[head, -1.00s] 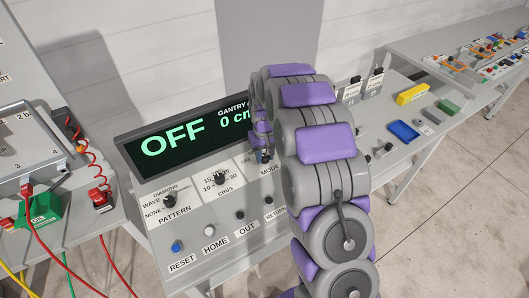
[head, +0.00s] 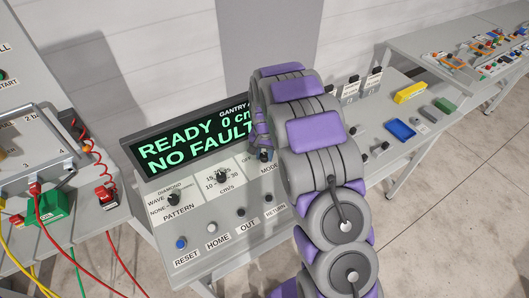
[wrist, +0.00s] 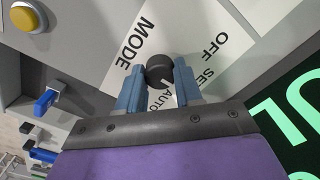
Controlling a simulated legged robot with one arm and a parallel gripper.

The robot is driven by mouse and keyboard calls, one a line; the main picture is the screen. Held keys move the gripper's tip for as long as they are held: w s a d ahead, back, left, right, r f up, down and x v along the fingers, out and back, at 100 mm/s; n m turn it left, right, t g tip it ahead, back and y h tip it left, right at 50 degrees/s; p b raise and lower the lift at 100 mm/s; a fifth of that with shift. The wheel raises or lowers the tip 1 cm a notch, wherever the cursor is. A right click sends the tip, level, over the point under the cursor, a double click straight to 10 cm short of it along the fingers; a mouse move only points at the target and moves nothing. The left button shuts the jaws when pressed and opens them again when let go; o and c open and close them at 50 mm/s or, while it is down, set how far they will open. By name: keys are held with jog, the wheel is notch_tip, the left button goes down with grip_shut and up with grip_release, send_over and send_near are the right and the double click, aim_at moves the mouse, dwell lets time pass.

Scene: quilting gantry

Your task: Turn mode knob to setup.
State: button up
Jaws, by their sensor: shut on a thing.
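The mode knob (wrist: 158,69) is a dark round knob on a white label plate with OFF, a partly covered word starting "SE", and AUTO around it. MODE is printed beside it. My gripper (wrist: 159,76) has its two blue fingers on either side of the knob, shut on it. A notch on the knob faces roughly toward the AUTO and "SE" side; its exact setting is unclear. In the head view my gripper (head: 263,154) is at the MODE label, and my arm hides most of the knob. The display (head: 190,138) reads READY, NO FAULT, GANTRY 0 cm.
The pattern knob (head: 173,198) and speed knob (head: 221,176) are left of my gripper. A blue reset button (head: 181,243) and other buttons line the panel front. A box with red cables (head: 35,140) stands at left. A blue tray (head: 401,129) lies at right.

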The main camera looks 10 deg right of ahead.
aim_at(264, 154)
jog(key=shift+w+r, duration=0.1)
jog(key=shift+w, duration=0.1)
jog(key=o, duration=0.8)
jog(key=shift+o, duration=1.2)
notch_tip(264, 154, up, 17)
jog(key=p, duration=0.1)
jog(key=shift+p, duration=0.4)
